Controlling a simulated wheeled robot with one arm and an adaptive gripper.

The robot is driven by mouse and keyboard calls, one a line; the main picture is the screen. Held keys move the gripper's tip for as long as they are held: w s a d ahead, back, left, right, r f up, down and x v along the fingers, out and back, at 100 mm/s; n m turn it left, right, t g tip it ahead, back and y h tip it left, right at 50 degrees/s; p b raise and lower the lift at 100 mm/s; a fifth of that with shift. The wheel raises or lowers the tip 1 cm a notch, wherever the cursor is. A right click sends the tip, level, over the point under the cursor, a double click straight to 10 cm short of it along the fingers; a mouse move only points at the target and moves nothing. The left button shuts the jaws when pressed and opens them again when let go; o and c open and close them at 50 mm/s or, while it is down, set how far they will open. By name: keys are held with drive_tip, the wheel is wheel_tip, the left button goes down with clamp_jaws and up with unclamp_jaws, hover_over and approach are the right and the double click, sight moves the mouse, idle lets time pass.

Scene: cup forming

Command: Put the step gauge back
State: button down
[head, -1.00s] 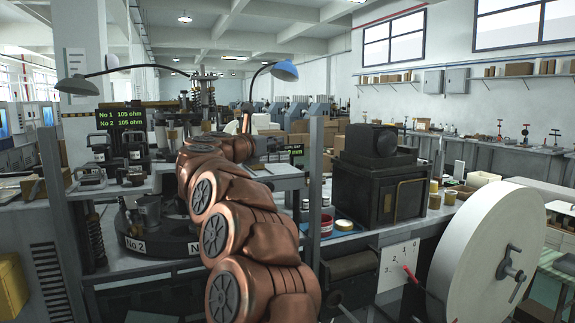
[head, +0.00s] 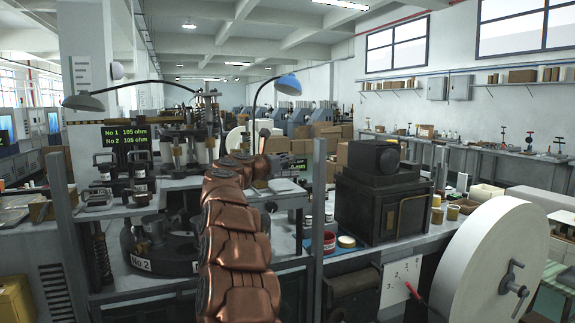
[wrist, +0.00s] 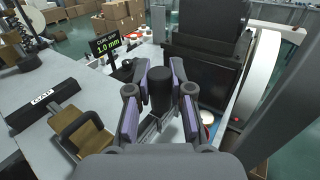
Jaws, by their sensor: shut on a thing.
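In the wrist view my gripper (wrist: 160,101) is shut on a dark, round-topped piece (wrist: 159,88), which looks like the handle of the step gauge. Its lower part is largely hidden by the fingers and wrist. It is held over a narrow gap beside the grey worktop. A black block marked GAP (wrist: 43,97) and a brown bracket-like piece (wrist: 82,132) are on the worktop to the left.
A display reading 1.0 mm (wrist: 107,46) stands ahead on the left. A big black machine (head: 380,200) and a white roll (head: 490,255) are to the right. A red-rimmed tin (head: 329,242) stands near the machine.

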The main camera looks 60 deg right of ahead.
drive_tip(key=shift+w+d+f+p, duration=0.1)
drive_tip(key=shift+w+d+p, duration=0.3)
drive_tip(key=shift+d, duration=0.2)
drive_tip(key=shift+w+d+p, duration=0.35)
drive_tip(key=shift+d+p, duration=0.2)
drive_tip(key=shift+d, duration=0.1)
drive_tip(key=shift+w+d+f+p, duration=0.1)
drive_tip(key=shift+w+d+p, duration=0.3)
drive_tip(key=shift+d, duration=0.2)
drive_tip(key=shift+d, duration=0.1)
drive_tip(key=shift+w+d+f+b, duration=0.1)
drive_tip(key=shift+f+b, duration=0.2)
drive_tip(key=shift+f, duration=1.5)
drive_tip(key=shift+f, duration=0.2)
drive_tip(key=c, duration=1)
unclamp_jaws()
drive_tip(key=shift+c, duration=0.2)
drive_tip(key=shift+r, duration=0.1)
